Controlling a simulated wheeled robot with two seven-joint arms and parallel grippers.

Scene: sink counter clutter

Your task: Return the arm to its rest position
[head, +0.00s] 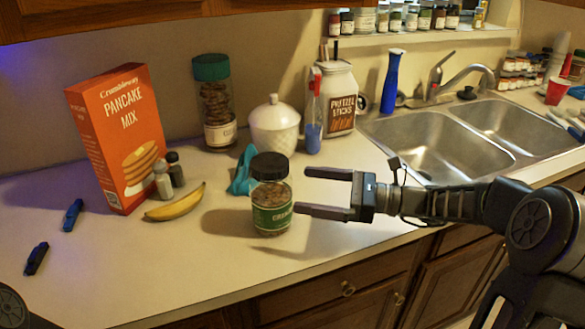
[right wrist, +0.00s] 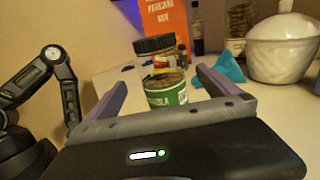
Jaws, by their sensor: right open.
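My right gripper (head: 325,195) comes in from the right over the counter's front part, with its two fingers spread and nothing between them. A jar with a black lid and green label (head: 271,205) stands upright on the counter just left of the fingertips. In the right wrist view the jar (right wrist: 163,80) stands ahead, between and beyond the two open fingers (right wrist: 160,90). A small gap shows between the fingertips and the jar in the head view. In the right wrist view an arm of mine (right wrist: 45,90) is at the left. My left gripper cannot be made out in the head view.
A banana (head: 175,203), shakers (head: 163,182), pancake mix box (head: 120,140), blue cloth-like item (head: 243,172), white lidded pot (head: 275,127) and pretzel jar (head: 338,100) stand behind or left of the jar. A double sink (head: 440,140) is at right.

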